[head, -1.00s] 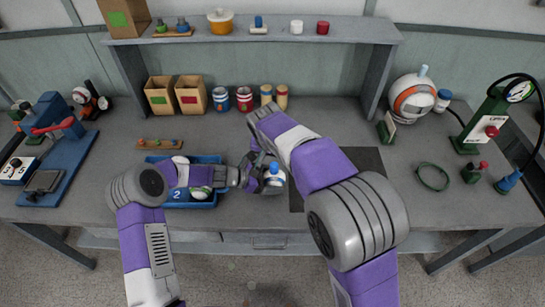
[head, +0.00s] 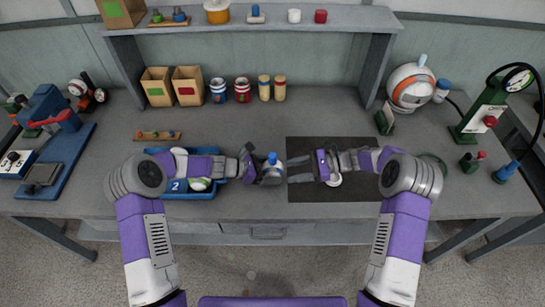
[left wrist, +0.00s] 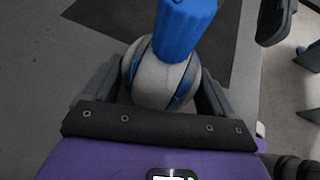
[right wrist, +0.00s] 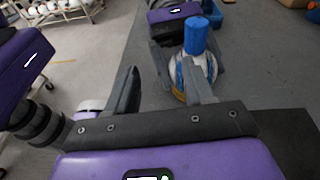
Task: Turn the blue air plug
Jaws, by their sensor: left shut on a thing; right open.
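The blue air plug (left wrist: 183,28) stands up from a white ball with blue and grey panels (left wrist: 158,82). My left gripper (head: 268,172) is shut on this ball and holds it over the front of the bench, between the blue tray and the dark mat. The plug also shows in the right wrist view (right wrist: 196,35), upright on top of the ball. My right gripper (head: 296,170) is open and empty. It lies level just right of the ball, its fingers pointing at it, apart from the plug.
A blue tray (head: 190,195) marked 2 holds balls under my left arm. A dark mat (head: 330,195) lies beneath my right gripper. A blue press (head: 50,150) stands at the left, and a green gauge stand (head: 487,115) at the right.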

